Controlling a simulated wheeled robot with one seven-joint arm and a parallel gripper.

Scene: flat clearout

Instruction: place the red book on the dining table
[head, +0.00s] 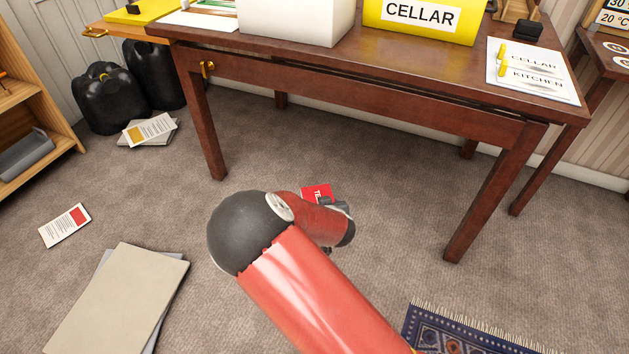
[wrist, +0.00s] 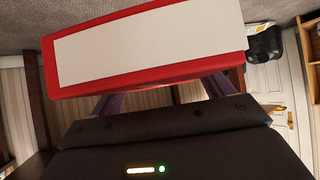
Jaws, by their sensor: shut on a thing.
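The red book (head: 317,192) shows as a small red patch with white lettering just beyond my arm in the head view. In the wrist view the red book (wrist: 220,66) fills the top, with a broad white panel on its red cover. My gripper (wrist: 160,100) is shut on it; the fingers reach up to its lower edge. In the head view my forearm hides most of my gripper (head: 335,205). A dark wooden table (head: 380,84) stands beyond the book; the frames do not show whether it is the dining table. The book appears lower than its top, in front of it.
A white box (head: 297,22), a yellow CELLAR box (head: 420,18) and a label sheet (head: 533,70) occupy the tabletop. Black bags (head: 105,98) stand at the left. Flat boards (head: 118,300) and a leaflet (head: 65,225) lie on the carpet. A patterned rug (head: 470,332) lies at lower right.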

